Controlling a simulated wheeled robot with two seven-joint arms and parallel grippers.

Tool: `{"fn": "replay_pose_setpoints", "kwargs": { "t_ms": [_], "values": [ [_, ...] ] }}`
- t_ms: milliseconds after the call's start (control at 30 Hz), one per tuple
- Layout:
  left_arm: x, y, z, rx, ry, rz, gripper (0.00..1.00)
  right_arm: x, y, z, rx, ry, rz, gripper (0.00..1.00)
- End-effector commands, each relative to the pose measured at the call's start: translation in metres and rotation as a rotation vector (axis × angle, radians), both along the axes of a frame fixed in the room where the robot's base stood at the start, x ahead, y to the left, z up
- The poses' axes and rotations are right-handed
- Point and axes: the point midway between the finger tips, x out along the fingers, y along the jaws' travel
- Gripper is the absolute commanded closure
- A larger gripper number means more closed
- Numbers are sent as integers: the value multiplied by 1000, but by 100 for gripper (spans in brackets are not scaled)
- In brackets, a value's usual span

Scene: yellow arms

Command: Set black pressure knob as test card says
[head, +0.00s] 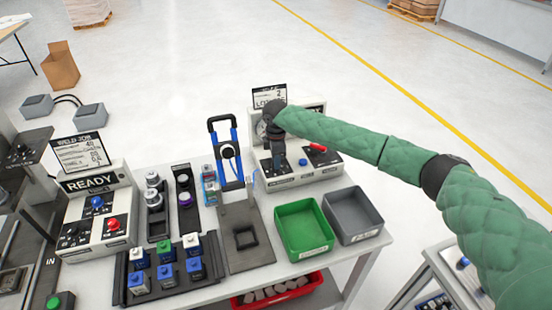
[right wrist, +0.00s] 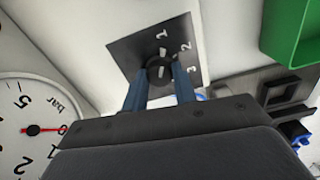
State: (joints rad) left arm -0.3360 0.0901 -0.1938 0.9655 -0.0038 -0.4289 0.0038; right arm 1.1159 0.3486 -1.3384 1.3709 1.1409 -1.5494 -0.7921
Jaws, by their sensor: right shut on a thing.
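The black pressure knob (right wrist: 160,68) sits on a dark plate marked 1, 2 and 3 in the right wrist view. Its white line seems to point nearest the 1, but the fingers partly cover it. My right gripper (right wrist: 161,80) is shut on the knob, with one blue finger on each side. In the head view my right gripper (head: 278,165) points down onto the test panel (head: 318,170), hiding the knob. The test card (head: 268,96) stands behind; a 2 shows on it, the rest is too small or covered. My left gripper is not in view.
The gauge (right wrist: 35,130) has its red needle near 0. A red switch (head: 318,148) and a blue button (head: 303,162) are right of the gripper. Green (head: 303,255) and grey (head: 372,236) bins stand in front. A blue-framed press (head: 226,150) is at left.

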Motion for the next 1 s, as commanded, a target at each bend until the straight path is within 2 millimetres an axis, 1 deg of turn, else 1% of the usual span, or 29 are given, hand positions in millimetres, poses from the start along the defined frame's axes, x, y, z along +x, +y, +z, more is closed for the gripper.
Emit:
{"fn": "replay_pose_setpoints", "kwargs": {
  "t_ms": [33,500,700,800,1000],
  "values": [
    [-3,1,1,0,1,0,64,0,0,2,2,0,-32,95],
    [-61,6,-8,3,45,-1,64,0,0,2,2,0,-418,95],
    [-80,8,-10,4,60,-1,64,0,1,2,2,0,-547,95],
    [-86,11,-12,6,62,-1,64,0,0,2,1,-1,-593,95],
    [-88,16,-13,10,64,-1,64,1,0,2,1,-1,-653,95]
  ]
}}
